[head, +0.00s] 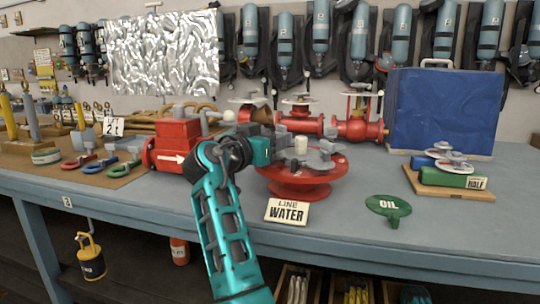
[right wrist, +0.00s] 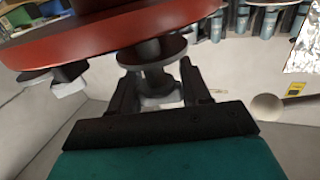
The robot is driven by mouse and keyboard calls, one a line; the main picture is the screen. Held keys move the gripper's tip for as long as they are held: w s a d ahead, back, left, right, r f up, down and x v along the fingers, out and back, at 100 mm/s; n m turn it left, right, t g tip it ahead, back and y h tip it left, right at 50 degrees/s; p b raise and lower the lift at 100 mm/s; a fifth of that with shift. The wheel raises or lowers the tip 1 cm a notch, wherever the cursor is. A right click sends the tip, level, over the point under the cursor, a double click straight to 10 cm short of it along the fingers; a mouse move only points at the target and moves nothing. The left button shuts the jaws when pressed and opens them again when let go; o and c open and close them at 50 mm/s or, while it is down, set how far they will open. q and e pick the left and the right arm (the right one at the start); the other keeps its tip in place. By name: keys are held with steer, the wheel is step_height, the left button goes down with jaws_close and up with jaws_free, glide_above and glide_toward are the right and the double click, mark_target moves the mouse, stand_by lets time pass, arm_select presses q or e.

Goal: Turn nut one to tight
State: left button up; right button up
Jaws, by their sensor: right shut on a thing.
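A red round flange (head: 298,188) stands on the bench with grey nuts and bolts around its top and a pale post (head: 301,145) at its middle. My right gripper (head: 272,146) reaches in from the left, at the flange's left rear edge. In the right wrist view the fingers (right wrist: 158,92) are shut on a grey nut (right wrist: 157,86) with a dark round washer or head, beside the red disc (right wrist: 110,35). I cannot read a number on this nut, and the fingertips are partly hidden in the head view. My left gripper is out of view.
A "LINE WATER" sign (head: 287,211) stands in front of the flange, and a green "OIL" tag (head: 388,206) to the right. A red block with an arrow (head: 172,147) is close on the left. Red valves (head: 358,127) stand behind.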

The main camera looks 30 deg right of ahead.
steer(key=m+g+h+b, duration=0.1)
steer(key=m+g, duration=0.1)
steer(key=g, duration=0.2)
steer(key=shift+s+m, duration=0.15)
steer(key=shift+m, duration=0.15)
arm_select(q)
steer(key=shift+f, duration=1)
arm_select(e)
steer(key=shift+s+m+g, duration=0.2)
steer(key=shift+m+g, duration=1)
steer(key=shift+g, duration=0.7)
steer(key=shift+d+g, duration=0.1)
steer(key=shift+g, duration=0.2)
steer(key=o, duration=1)
steer(key=shift+c, duration=0.2)
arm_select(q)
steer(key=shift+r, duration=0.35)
arm_select(e)
steer(key=w+a, duration=0.1)
steer(key=a, duration=1.2)
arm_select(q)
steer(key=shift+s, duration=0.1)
